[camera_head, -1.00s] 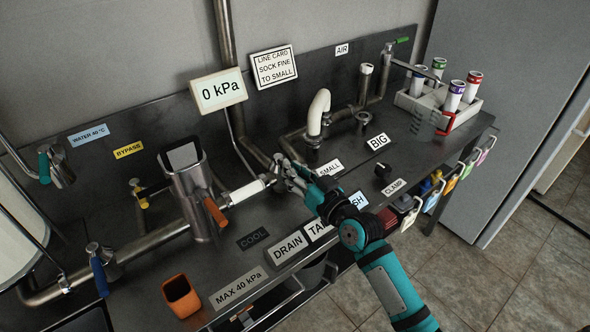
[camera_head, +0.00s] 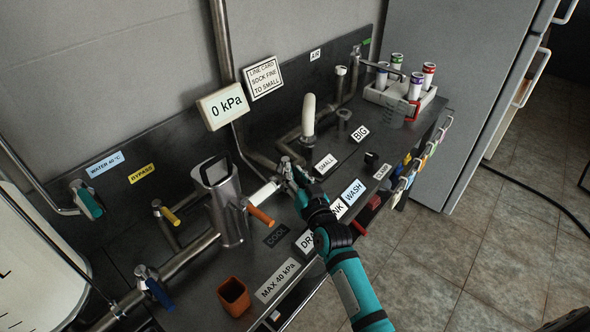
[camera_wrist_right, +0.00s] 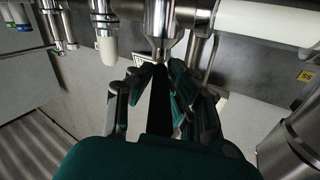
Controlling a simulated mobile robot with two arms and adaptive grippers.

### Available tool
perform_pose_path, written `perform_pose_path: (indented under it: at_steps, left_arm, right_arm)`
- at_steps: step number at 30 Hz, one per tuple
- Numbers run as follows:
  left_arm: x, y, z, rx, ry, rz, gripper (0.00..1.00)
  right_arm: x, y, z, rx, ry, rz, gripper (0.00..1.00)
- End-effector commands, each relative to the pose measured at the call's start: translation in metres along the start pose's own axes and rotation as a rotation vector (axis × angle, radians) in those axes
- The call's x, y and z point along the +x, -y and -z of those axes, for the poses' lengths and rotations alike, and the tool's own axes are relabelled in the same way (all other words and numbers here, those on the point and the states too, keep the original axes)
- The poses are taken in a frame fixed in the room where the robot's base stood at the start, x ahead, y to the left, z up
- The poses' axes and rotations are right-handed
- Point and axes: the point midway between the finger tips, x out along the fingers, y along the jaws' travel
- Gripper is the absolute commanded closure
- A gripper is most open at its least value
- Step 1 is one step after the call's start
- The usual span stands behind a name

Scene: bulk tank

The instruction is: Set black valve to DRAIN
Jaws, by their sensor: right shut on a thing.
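My right gripper (camera_head: 293,174) is at the valve at the right end of the short white pipe (camera_head: 264,194). In the right wrist view my gripper (camera_wrist_right: 165,85) is closed around the black valve's handle (camera_wrist_right: 158,108), a dark bar between the teal fingers below a steel valve body (camera_wrist_right: 158,25). In the head view the fingers hide the handle, so its pointing direction is unclear there. The DRAIN label (camera_head: 307,241) is partly covered by my right arm. TANK (camera_head: 338,209) and WASH (camera_head: 353,192) labels lie beside it. My left gripper is out of view.
An orange-handled valve (camera_head: 260,215) and a steel housing (camera_head: 227,205) stand left of the gripper. An orange cup (camera_head: 234,296) sits at the front edge. A tube rack (camera_head: 400,98) is at the far right.

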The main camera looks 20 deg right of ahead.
Motion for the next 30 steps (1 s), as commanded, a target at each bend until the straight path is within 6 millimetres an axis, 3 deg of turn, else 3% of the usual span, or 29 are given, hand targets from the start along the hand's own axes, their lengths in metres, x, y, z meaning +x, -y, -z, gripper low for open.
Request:
perform_pose_path:
  at_steps: [3,9,10,15,25,30]
  left_arm:
    - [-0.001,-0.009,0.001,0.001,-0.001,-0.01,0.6]
    - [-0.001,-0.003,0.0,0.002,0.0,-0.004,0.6]
    - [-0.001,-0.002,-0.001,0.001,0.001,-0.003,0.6]
    - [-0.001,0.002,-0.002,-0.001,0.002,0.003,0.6]
    - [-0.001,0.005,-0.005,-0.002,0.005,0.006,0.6]
    - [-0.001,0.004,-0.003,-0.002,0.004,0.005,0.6]
  right_arm:
    - [0.0,-0.001,0.002,0.002,-0.007,-0.007,1.0]
    - [0.001,0.0,0.002,0.001,-0.007,-0.006,1.0]
    - [0.001,0.0,0.002,0.001,-0.007,-0.005,0.82]
    - [0.001,0.0,0.003,0.001,-0.007,-0.005,0.61]
    - [-0.002,0.001,0.001,0.002,-0.005,-0.003,0.61]
    - [-0.025,0.001,-0.001,0.003,-0.001,-0.004,0.61]
